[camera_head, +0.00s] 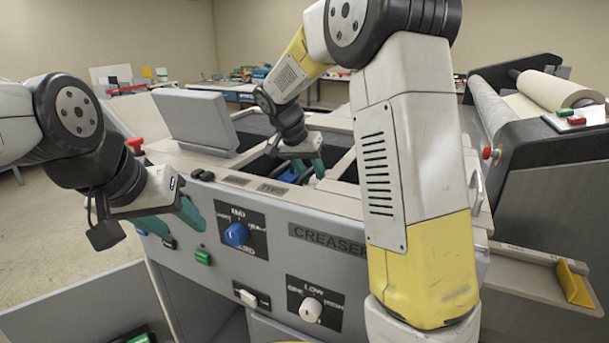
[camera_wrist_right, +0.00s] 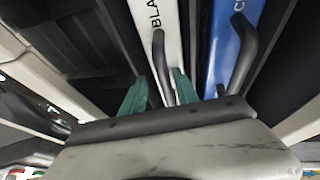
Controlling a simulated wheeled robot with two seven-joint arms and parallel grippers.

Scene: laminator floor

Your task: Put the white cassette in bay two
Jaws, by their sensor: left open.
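In the head view the right gripper (camera_head: 307,168) reaches down into the machine's open top, behind a label reading TWO (camera_head: 272,188). Which bay the cassette lies in is unclear. My left gripper (camera_head: 178,221) is open and empty in front of the machine's left front corner.
A blue cassette (camera_wrist_right: 231,40) with its own dark handle lies right beside the white one. The creaser's front panel (camera_head: 330,260) carries knobs and buttons. A raised grey lid (camera_head: 197,118) stands at the left of the open top. A roll machine (camera_head: 545,150) stands at right.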

